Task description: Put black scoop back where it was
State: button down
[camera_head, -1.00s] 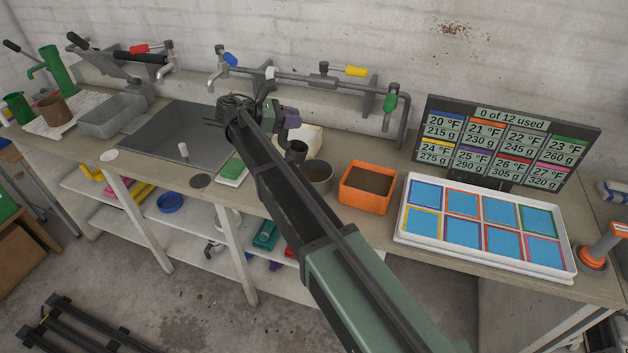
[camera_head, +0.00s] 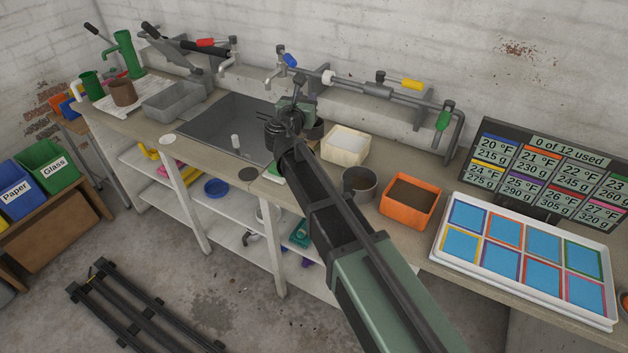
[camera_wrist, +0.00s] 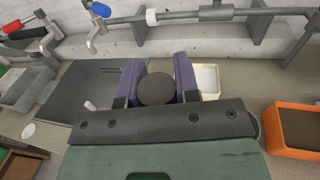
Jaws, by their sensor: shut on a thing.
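My gripper (camera_wrist: 157,76) has purple fingers, shut on a dark round thing, which I take to be the black scoop (camera_wrist: 156,91). In the wrist view only its round dark face shows between the fingers. In the head view the black scoop (camera_head: 315,129) is a small dark cup shape beside my gripper (camera_head: 302,112), partly hidden by my arm. It is held near the right edge of the sink (camera_head: 215,130), left of a cream box (camera_head: 345,147) with white contents. Whether it touches anything below cannot be told.
A grey pot (camera_head: 359,185) and an orange box (camera_head: 410,201) with brown contents stand to the right on the counter. Beyond are a white tray (camera_head: 466,264) of blue squares and a display board (camera_head: 550,160). Pipes and taps (camera_head: 375,91) run along the wall behind.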

notch_tip(320, 180, down, 20)
jog(key=b, duration=2)
jog(key=c, duration=1.3)
grip_release()
jog(key=shift+f, duration=0.1)
jog(key=o, duration=0.5)
jog(key=shift+c, duration=0.2)
jog(key=v, duration=1.2)
